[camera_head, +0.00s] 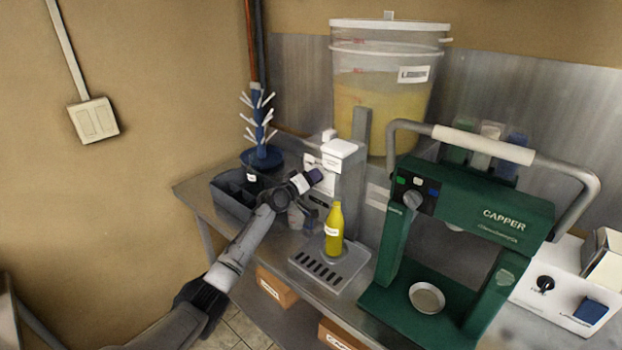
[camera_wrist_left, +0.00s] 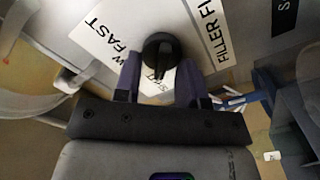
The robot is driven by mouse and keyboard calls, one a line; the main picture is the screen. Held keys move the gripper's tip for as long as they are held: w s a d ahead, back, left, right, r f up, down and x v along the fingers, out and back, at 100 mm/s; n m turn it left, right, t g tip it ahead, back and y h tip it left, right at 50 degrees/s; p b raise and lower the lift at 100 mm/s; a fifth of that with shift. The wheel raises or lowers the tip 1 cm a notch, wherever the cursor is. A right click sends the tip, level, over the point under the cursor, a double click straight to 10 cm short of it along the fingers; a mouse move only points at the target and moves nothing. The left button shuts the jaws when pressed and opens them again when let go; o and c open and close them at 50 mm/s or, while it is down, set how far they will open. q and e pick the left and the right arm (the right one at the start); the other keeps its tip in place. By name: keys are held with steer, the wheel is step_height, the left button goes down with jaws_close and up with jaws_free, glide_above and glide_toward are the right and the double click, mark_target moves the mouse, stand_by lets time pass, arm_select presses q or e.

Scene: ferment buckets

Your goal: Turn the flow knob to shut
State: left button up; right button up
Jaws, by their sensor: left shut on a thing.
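In the left wrist view the round black flow knob (camera_wrist_left: 160,49) sits on the white label plate (camera_wrist_left: 106,40), which reads "FAST" at one side. The two dark fingers of my left gripper (camera_wrist_left: 159,82) reach up on either side of the knob and are shut on it. Small print below the knob is too blurred to read. In the head view the knob is hidden behind the gripper. My right gripper is not in view.
A yellow bottle (camera_head: 334,229) stands on the drip tray (camera_head: 325,279) below the gripper. A green capper (camera_head: 470,215) stands to the right. A large bucket of yellow liquid (camera_head: 378,120) is behind. A blue bottle tree (camera_head: 259,128) and dark bin (camera_head: 229,196) are left.

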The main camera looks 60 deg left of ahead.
arm_select(q)
steer(key=o, duration=0.8)
steer(key=shift+o, duration=0.2)
steer(key=v, duration=1.3)
steer(key=shift+s+b, duration=0.4)
steer(key=shift+d, duration=0.1)
